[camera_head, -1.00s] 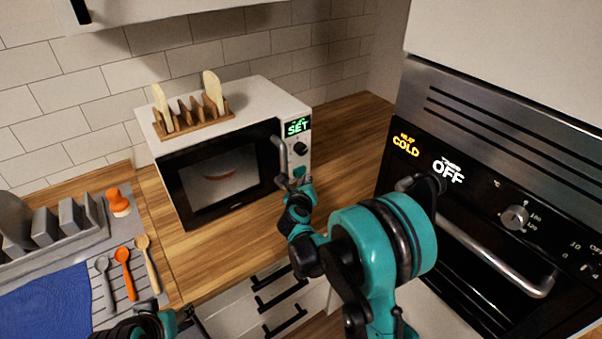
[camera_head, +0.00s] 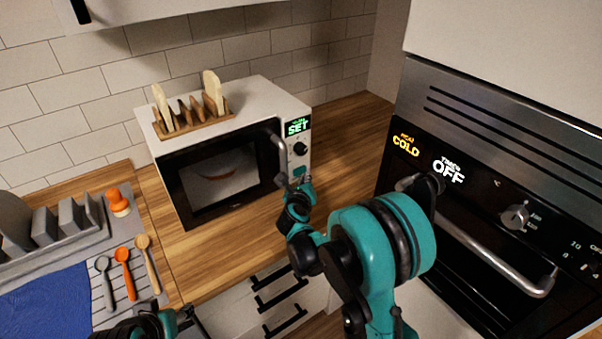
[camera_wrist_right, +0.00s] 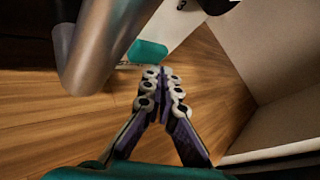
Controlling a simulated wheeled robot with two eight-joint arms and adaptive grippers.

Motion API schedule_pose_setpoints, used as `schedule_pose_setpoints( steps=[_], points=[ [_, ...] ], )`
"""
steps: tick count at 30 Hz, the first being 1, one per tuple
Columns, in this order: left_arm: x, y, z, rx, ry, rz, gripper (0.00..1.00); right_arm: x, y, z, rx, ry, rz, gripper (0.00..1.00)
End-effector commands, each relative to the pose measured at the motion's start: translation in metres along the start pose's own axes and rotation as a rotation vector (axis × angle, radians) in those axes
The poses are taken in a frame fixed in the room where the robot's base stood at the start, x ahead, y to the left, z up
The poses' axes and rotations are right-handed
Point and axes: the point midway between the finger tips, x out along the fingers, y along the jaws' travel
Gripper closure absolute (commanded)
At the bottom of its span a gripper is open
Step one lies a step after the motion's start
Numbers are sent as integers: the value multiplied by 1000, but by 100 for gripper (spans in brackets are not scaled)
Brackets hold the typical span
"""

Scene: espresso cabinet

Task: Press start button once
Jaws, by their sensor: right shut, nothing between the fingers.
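The microwave (camera_head: 222,165) stands on the wooden counter with its door shut and a green SET display (camera_head: 297,127). Below the display are a black knob (camera_head: 300,149) and a teal button (camera_head: 299,171) low on the panel. The teal button also shows in the right wrist view (camera_wrist_right: 148,53). My right gripper (camera_head: 298,186) is shut and empty, just in front of the button. In the right wrist view its fingertips (camera_wrist_right: 163,76) are close below the button; I cannot tell whether they touch. My left gripper (camera_head: 160,325) is partly cut off at the bottom edge, its jaws unclear.
The curved door handle (camera_head: 282,159) is just left of my right gripper, and it looms large in the wrist view (camera_wrist_right: 92,58). A wooden rack (camera_head: 195,122) sits on the microwave. The oven (camera_head: 490,220) is at right. Spoons (camera_head: 124,272) lie at left. Counter right of the microwave is clear.

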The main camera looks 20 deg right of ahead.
Motion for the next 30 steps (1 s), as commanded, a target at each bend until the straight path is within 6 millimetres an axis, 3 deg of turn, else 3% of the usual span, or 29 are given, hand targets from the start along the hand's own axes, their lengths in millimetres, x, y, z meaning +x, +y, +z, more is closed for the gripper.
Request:
schedule_pose_setpoints(
  steps=[30],
  points=[
    [1, 0, 1, 0, 0, 0, 47, 7, 6, 5, 0, 0, 0, 100]
  ],
)
